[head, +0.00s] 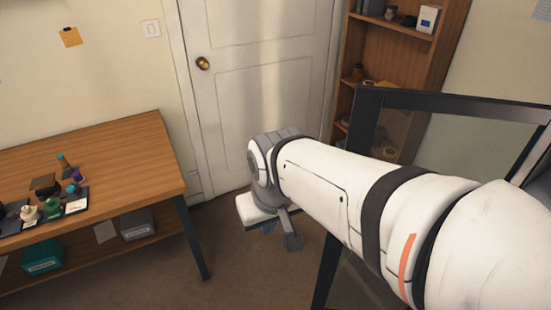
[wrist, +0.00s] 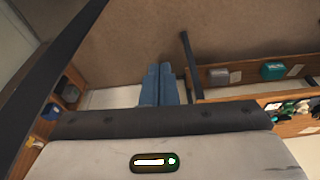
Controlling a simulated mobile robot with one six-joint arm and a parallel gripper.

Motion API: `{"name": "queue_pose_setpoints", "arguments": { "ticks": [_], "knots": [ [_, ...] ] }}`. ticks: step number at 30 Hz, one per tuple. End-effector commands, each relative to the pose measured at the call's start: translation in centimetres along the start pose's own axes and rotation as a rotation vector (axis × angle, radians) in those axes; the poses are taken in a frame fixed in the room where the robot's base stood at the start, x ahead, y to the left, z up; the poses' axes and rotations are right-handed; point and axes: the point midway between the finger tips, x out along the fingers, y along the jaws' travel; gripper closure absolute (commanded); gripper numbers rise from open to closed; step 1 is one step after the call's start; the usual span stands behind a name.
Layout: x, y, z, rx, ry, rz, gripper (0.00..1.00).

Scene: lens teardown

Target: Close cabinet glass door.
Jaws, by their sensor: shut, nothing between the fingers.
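The cabinet glass door (head: 450,101) has a dark frame around a clear pane and stands open at the right of the head view, partly hidden behind my arm. Its dark frame also runs diagonally along the left of the wrist view (wrist: 55,78). My gripper (head: 268,228) is at the end of my white arm, left of the door's near-vertical frame edge in the head view, and mostly hidden by my wrist. In the wrist view, the blue fingers of my gripper (wrist: 158,80) are together and empty, right of the frame and apart from it in the picture.
A wooden workbench (head: 100,150) with small items stands at the left, with bins (head: 137,224) on its lower shelf. A white room door (head: 265,70) is behind. A wooden shelf unit (head: 390,50) stands at the back right. Brown floor between them is open.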

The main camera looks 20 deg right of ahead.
Motion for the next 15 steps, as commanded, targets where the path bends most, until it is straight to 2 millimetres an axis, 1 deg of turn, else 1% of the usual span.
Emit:
{"name": "queue_pose_setpoints", "arguments": {
  "ticks": [2,4,8,11,15],
  "knots": [
    [0.3,0.1,0.0,0.002,-0.01,0.006,1.0],
    [1.0,0.5,0.0,0.006,-0.041,0.025,1.0],
    [3.7,2.0,-0.1,0.032,-0.16,0.117,1.0],
    [6.5,4.0,-0.3,0.055,-0.287,0.239,1.0],
    [10.1,7.4,-1.3,0.085,-0.441,0.459,1.0]
  ]
}}
